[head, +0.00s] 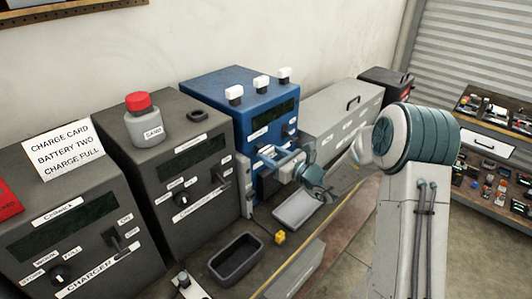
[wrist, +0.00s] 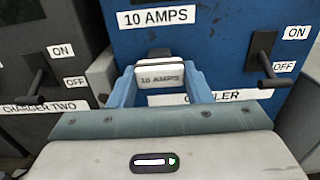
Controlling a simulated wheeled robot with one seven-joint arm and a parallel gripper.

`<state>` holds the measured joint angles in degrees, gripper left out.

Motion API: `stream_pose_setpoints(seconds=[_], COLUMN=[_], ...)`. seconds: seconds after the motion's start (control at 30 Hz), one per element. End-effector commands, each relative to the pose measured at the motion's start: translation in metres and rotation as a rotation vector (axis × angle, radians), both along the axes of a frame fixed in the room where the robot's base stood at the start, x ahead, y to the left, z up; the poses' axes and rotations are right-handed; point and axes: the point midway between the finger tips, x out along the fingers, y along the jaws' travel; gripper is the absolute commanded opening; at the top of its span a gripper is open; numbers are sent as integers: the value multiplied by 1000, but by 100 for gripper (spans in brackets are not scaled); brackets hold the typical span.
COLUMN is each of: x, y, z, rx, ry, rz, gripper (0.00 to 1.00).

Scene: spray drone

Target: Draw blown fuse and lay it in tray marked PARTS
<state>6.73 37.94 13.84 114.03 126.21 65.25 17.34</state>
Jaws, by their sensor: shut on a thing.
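My gripper (wrist: 160,88) is shut on a white fuse (wrist: 160,77) marked 10 AMPS, at the front of the blue cabinet (wrist: 220,40). The fuse sits between the blue fingers, below the cabinet's own 10 AMPS label. I cannot tell whether it is still seated in its holder. In the head view my gripper (head: 282,172) is at the lower front of the blue cabinet, and the fuse is not clear there. A dark tray (head: 237,262) and a light grey tray (head: 297,208) lie on the bench; no PARTS marking is readable on either.
Several white blocks (head: 262,83) stand on the blue cabinet. Dark charger cabinets (head: 175,160) stand left, with a red-capped bottle (head: 144,118) on one. A lever (wrist: 268,70) is right of my gripper. A small yellow thing (head: 280,237) lies between the trays.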

Motion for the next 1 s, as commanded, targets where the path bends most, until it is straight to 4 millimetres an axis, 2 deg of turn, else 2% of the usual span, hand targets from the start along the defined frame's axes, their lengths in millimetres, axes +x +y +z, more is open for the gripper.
stream_pose_setpoints(seconds=[1.0], x=[-23], y=[-31], z=[0], rx=[-1], ry=[-1], rz=[-1], gripper=[8])
